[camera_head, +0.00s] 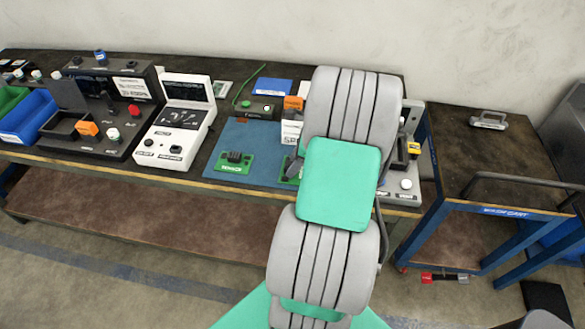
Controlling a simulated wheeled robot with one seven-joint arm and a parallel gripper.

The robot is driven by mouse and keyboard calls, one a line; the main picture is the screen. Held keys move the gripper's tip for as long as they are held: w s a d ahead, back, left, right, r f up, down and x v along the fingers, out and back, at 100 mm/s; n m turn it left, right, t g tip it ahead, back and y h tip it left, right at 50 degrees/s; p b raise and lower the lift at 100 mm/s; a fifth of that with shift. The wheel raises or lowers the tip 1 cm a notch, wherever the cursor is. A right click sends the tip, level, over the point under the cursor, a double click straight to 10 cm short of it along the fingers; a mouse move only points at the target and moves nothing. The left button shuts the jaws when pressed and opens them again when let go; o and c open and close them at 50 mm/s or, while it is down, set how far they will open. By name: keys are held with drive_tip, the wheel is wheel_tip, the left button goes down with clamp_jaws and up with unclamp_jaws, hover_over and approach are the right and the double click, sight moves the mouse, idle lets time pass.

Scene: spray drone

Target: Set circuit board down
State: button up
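A green circuit board (235,162) with a dark block on it and a white label that seems to read "SENSOR" lies on the blue mat (225,140) on the workbench. A second green board (289,172) shows only in part at the left edge of my arm, at the mat's right side. A small dark grey part, perhaps of my gripper (294,164), shows just beside it. My arm hides the rest of my gripper and of that board. I cannot tell whether the fingers are open, shut or holding the board.
A white console (176,125) stands left of the mat. Blue (272,87) and orange (293,103) boxes and a small unit with a green button (257,107) stand behind it. A grey unit (405,190) is at right. A cart (500,210) stands beyond the bench end.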

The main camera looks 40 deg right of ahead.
clamp_jaws()
drive_tip(key=shift+r, duration=0.1)
idle(0.4)
